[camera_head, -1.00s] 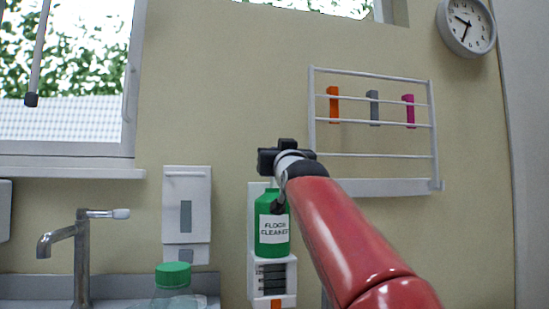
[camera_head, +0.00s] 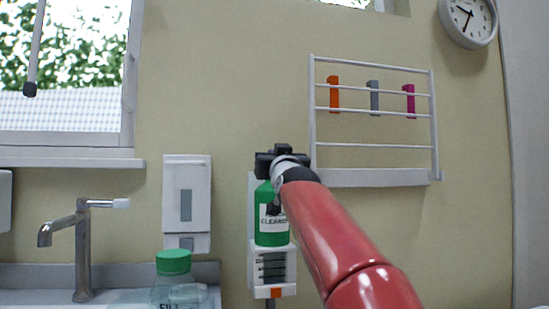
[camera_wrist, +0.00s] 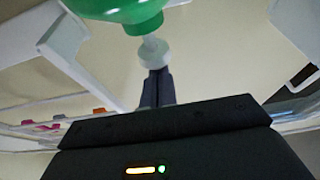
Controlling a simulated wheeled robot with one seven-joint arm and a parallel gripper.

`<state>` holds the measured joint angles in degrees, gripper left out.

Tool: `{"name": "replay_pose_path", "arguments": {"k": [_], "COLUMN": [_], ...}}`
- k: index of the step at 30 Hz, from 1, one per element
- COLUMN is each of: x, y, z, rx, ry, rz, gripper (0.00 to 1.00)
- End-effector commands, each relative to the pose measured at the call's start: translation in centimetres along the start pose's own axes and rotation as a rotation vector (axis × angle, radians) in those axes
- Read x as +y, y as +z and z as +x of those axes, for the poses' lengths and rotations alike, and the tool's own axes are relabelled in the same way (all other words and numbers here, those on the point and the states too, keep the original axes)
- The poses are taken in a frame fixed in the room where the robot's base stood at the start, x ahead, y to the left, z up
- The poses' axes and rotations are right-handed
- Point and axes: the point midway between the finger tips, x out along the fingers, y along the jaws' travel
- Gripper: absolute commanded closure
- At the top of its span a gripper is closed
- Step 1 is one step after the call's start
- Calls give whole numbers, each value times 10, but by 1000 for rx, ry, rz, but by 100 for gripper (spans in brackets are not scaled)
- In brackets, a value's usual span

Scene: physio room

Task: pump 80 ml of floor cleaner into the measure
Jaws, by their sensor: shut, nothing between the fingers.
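A green floor cleaner bottle (camera_head: 271,233) with a white label stands in a white wall holder (camera_head: 252,205). Below it is a white part with dark scale marks (camera_head: 272,266) and an orange tab; I cannot tell whether this is the measure. My gripper (camera_head: 281,157) is at the bottle's top, hiding its pump and part of the label. In the wrist view, my gripper's fingers (camera_wrist: 157,86) are shut and empty, their tips at the white pump head (camera_wrist: 153,52) of the green bottle (camera_wrist: 125,8). I cannot tell whether they touch it.
A clear bottle with a green cap (camera_head: 174,262) stands at the lower left, near a tap (camera_head: 82,245). A white dispenser (camera_head: 186,203) hangs left of the holder. A white wall rack (camera_head: 375,175) with coloured clips is to the right, close to my arm.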

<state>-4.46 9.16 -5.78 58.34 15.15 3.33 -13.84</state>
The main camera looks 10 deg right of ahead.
Motion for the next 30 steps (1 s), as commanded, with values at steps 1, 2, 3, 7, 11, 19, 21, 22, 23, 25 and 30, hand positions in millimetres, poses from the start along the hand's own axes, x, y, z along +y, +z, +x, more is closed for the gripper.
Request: {"name": "replay_pose_path", "arguments": {"k": [1, 2, 3, 7, 11, 19, 21, 22, 23, 25, 30], "x": [0, 0, 0, 0, 0, 0, 0, 0, 0, 0, 0], "y": [4, 7, 11, 22, 20, 23, 23, 24, 24, 24, 18], "z": [-2, -2, -4, -7, -6, -9, -16, -20, -25, -38, -65], "rx": [0, 0, -1, -2, -4, -8, -7, -8, -7, -6, -1], "ry": [0, 0, 0, 1, 0, 0, -1, -1, -1, -1, -1], "rz": [0, -1, -1, -1, 0, 0, 0, 0, 0, 0, 0], "gripper": [100, 100, 100, 100, 100, 100, 100, 100, 100, 100, 100]}}
